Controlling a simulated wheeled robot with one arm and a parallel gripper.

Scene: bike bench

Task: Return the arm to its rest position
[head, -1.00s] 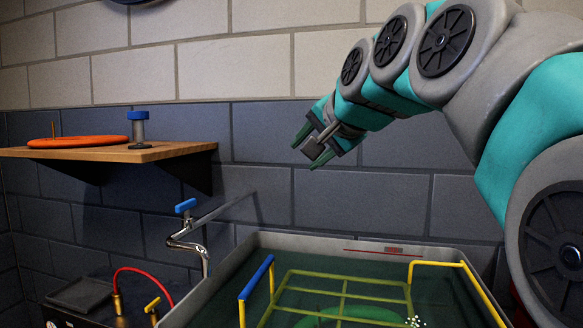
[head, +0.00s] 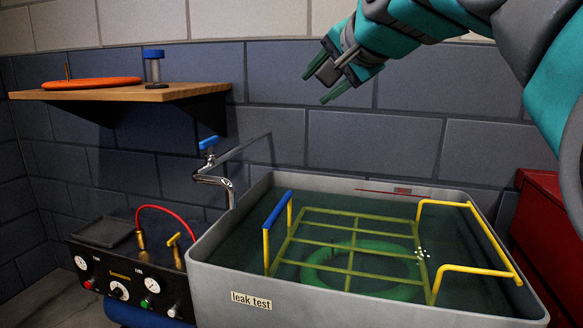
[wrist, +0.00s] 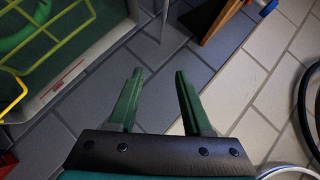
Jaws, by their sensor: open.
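My gripper (head: 330,78) is in the upper right of the head view, raised above the water tank and in front of the tiled wall. Its two green fingers are apart with nothing between them. The wrist view also shows the open fingers (wrist: 158,97), with only wall tiles between them. My arm reaches in from the upper right of the head view.
Below is a grey leak test tank (head: 310,300) with a yellow rack (head: 350,222) and a green ring (head: 330,275) in the water. A wooden shelf (head: 110,92), a tap (head: 215,180), a control box (head: 130,285) and a red cabinet (head: 540,220) stand around it.

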